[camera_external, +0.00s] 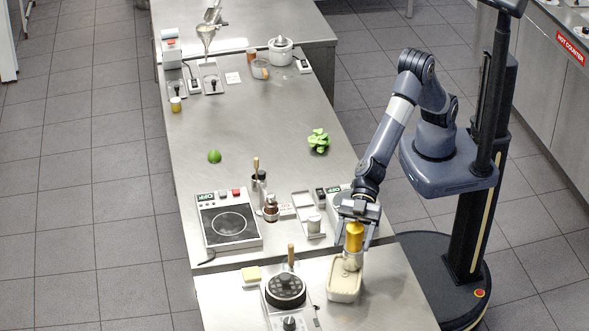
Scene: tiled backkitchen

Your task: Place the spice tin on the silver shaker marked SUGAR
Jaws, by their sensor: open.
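A gold spice tin (354,237) stands upright between the fingers of my gripper (355,239). My gripper points down and is open around it. Right under the tin is a short silvery cylinder (352,261), perhaps the shaker marked SUGAR; no lettering on it is readable. The tin appears to rest on it, but contact is hard to tell at this size. Another silvery shaker (314,224) stands to the left on a small tray, also with no readable marking.
A pale tub (344,285) is close by the silvery cylinder. A hot plate (229,222), dark bottle (271,208) and green leaves (319,140) are farther back. The mid-counter is fairly clear.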

